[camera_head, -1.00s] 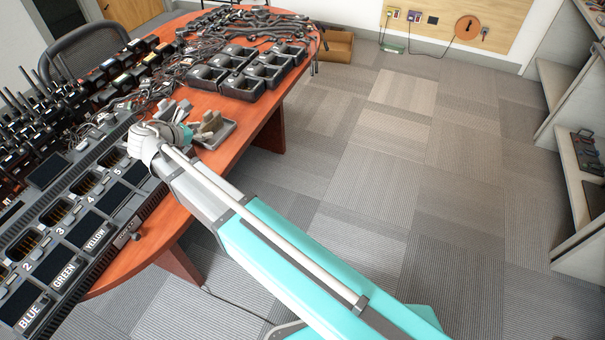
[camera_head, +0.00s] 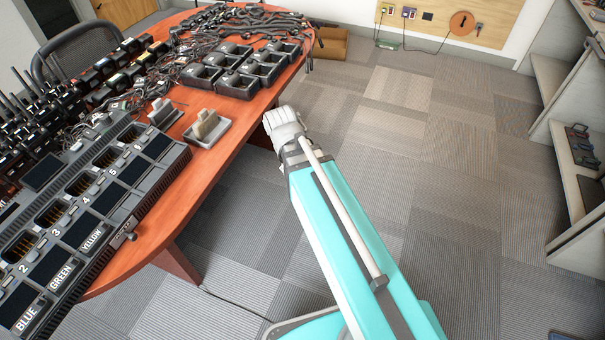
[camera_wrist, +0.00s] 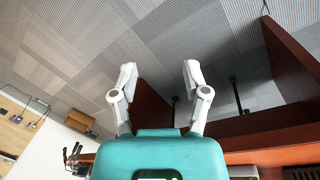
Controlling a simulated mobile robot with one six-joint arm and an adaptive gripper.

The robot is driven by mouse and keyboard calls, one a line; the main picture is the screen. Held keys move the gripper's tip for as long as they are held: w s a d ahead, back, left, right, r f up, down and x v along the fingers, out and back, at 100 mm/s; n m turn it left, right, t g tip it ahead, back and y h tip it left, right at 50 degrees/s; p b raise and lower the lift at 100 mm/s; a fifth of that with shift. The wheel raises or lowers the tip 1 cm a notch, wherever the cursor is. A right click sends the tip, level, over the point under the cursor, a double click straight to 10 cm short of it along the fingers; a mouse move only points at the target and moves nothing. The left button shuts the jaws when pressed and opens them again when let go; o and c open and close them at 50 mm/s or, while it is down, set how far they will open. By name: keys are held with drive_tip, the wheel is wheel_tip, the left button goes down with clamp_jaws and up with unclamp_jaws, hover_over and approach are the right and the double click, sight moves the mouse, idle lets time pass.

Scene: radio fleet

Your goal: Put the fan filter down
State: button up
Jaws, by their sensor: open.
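I cannot tell for sure which item is the fan filter. A beige blocky piece (camera_head: 206,123) sits in a shallow grey tray (camera_head: 222,134) near the table's right edge. A grey, upright piece (camera_head: 163,113) stands just left of it on the table. My gripper is open and empty in the wrist view (camera_wrist: 159,75), with nothing between its two fingers. In the head view my wrist is out over the floor, right of the table edge and apart from the tray.
A red-brown table (camera_head: 205,165) carries a long charger rack (camera_head: 90,205) at the front left, several black charger cups (camera_head: 235,83) and tangled cables behind. Carpet floor (camera_head: 420,200) is clear to the right. White shelves (camera_head: 560,100) stand at the far right.

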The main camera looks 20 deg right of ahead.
drive_tip(key=s+m, duration=0.1)
drive_tip(key=s+d+m+y, duration=0.1)
drive_tip(key=s+m, duration=0.1)
drive_tip(key=shift+d+f+m+y, duration=0.1)
drive_tip(key=shift+d+m+y, duration=0.2)
drive_tip(key=shift+d+y, duration=0.1)
idle(1.0)
